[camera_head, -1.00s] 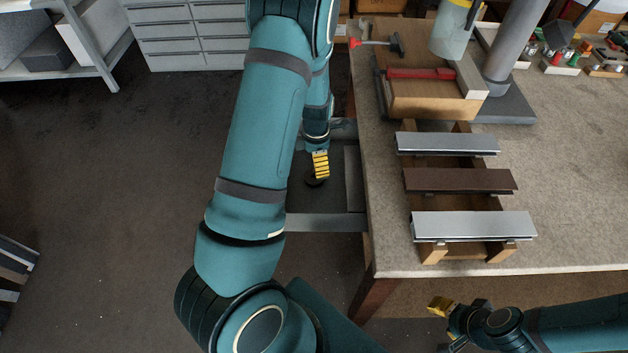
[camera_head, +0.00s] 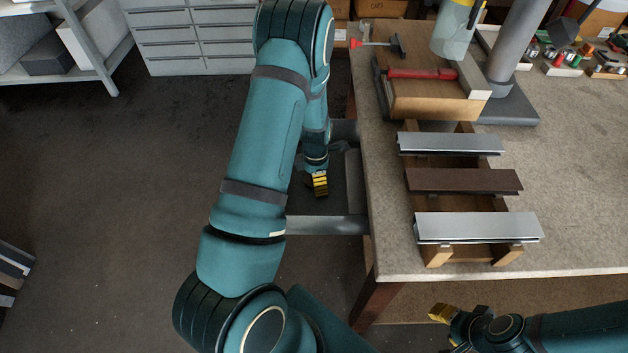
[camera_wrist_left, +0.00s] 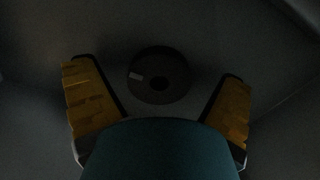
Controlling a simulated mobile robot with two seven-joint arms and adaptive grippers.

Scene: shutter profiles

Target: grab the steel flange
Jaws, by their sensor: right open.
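The steel flange (camera_wrist_left: 150,62) shows in the left wrist view as a dark, round ring with a hole and a small pale mark. It lies on a dark flat surface, ahead of and between my spread fingers, apart from both. My left gripper (camera_wrist_left: 157,78) is open and empty. In the head view my left gripper (camera_head: 320,188) points down into the open grey drawer (camera_head: 328,225) at the bench's left side, and the flange is hidden there. My right gripper (camera_head: 441,315) is open and empty in front of the bench, at the lower right.
The bench (camera_head: 580,190) carries a wooden rack (camera_head: 436,258) with two silver profiles and one brown profile (camera_head: 462,181). A wooden block with a red-handled tool (camera_head: 420,73) stands behind. The drawer walls surround my left gripper closely. The floor to the left is clear.

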